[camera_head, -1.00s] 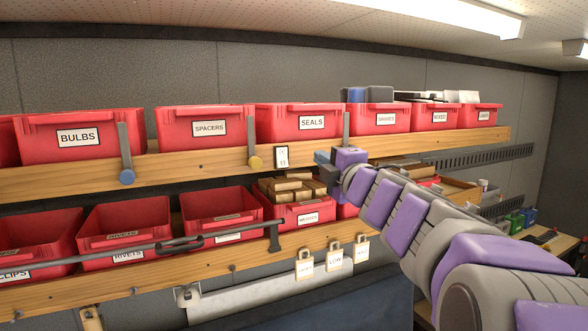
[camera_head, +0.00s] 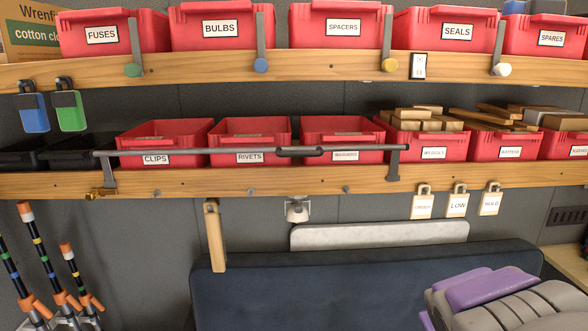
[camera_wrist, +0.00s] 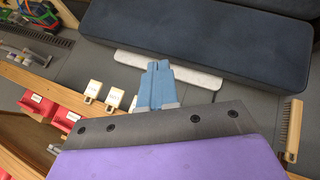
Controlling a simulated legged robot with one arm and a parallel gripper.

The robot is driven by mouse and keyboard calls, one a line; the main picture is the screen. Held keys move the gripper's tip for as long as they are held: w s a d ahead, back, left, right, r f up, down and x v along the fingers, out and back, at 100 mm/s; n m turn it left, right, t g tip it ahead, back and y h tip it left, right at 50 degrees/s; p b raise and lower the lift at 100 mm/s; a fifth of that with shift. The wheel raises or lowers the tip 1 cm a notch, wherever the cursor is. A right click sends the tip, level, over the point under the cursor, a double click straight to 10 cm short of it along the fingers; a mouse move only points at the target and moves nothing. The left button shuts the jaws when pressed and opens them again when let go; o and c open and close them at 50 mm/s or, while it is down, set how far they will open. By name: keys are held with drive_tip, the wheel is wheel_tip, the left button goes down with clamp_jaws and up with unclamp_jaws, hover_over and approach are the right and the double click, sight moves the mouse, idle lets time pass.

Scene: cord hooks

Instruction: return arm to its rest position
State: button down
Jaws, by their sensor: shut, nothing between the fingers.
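My arm (camera_head: 510,300), grey with purple covers, is folded low at the bottom right of the head view, in front of the dark blue padded bench (camera_head: 350,285). My gripper does not show clearly in the head view. In the wrist view my gripper (camera_wrist: 158,68) has its blue fingers together and holds nothing. Its tips appear over the pale panel (camera_wrist: 195,80) beside the dark padded bench (camera_wrist: 200,35), apparently clear of both.
Red bins stand on the upper shelf (camera_head: 180,72) and the lower shelf (camera_head: 300,181). A grey rail (camera_head: 230,153) runs along the lower shelf. Striped poles (camera_head: 70,270) stand at the left.

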drive_tip(key=s+a+f+m+g+y+b, duration=0.1)
drive_tip(key=s+a+f+g+b, duration=0.1)
drive_tip(key=s+f, duration=0.4)
drive_tip(key=s+a+f+g+y+b, duration=0.1)
drive_tip(key=s+a+f+g+b, duration=0.1)
drive_tip(key=s+a+f, duration=0.4)
drive_tip(key=s+a+f+m+g+y+b, duration=0.1)
drive_tip(key=s+a+f+g+y+b, duration=0.1)
drive_tip(key=s+a+f+g, duration=0.2)
drive_tip(key=shift+s+a+f+m+g+b, duration=0.3)
drive_tip(key=shift+s+a+f, duration=0.9)
drive_tip(key=shift+s, duration=2.2)
drive_tip(key=shift+d+f, duration=0.3)
